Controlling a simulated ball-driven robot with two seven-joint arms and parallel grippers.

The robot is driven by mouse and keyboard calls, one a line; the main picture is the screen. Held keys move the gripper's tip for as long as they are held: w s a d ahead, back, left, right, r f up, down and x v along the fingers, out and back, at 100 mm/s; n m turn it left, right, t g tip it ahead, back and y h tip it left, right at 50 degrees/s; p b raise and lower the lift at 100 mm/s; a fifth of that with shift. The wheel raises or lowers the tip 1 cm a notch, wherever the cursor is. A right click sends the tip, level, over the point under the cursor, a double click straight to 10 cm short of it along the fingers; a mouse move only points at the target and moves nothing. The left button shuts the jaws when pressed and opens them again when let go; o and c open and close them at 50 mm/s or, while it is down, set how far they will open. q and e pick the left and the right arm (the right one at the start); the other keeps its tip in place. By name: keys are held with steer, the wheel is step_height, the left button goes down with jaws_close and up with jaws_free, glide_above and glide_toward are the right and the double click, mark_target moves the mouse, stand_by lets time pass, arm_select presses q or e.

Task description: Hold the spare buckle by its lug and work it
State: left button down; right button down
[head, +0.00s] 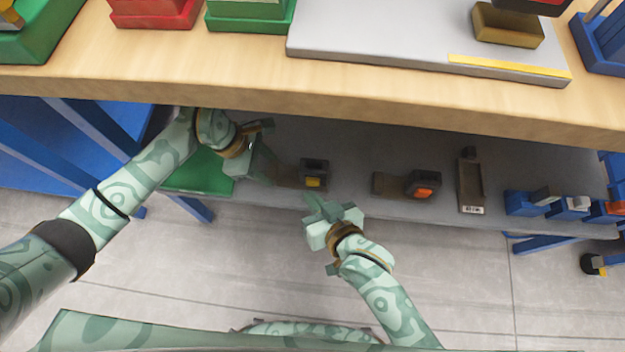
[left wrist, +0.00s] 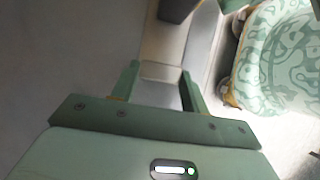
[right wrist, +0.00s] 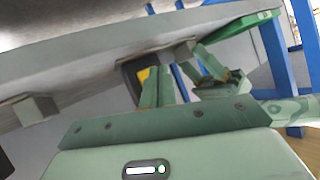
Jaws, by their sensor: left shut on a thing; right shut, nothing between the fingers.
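A buckle with a dark housing (head: 316,164) and a yellow button (head: 313,182) lies on the grey lower shelf. Its flat lug (head: 287,176) points left. My left gripper (head: 264,170) is shut on the lug; the left wrist view shows the pale lug (left wrist: 160,72) between the fingers. My right gripper (head: 312,200) is shut and empty, just in front of the buckle. In the right wrist view its fingertips (right wrist: 158,70) partly cover the housing (right wrist: 130,68) and sit beside the yellow button (right wrist: 143,74). I cannot tell whether they touch it.
A second buckle with an orange button (head: 425,192) lies to the right, then a dark tray (head: 470,187) and several blue holders (head: 520,204). A green mat (head: 200,172) lies at the left. The wooden bench (head: 200,85) overhangs the shelf from behind.

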steer(key=shift+w, duration=0.1)
stand_by(0.4)
steer(key=shift+w, duration=0.3)
steer(key=shift+w, duration=0.55)
stand_by(0.6)
steer(key=shift+s, duration=0.95)
steer(key=shift+s, duration=0.1)
steer(key=s, duration=0.4)
steer(key=shift+s+a, duration=0.1)
steer(key=shift+s, duration=0.3)
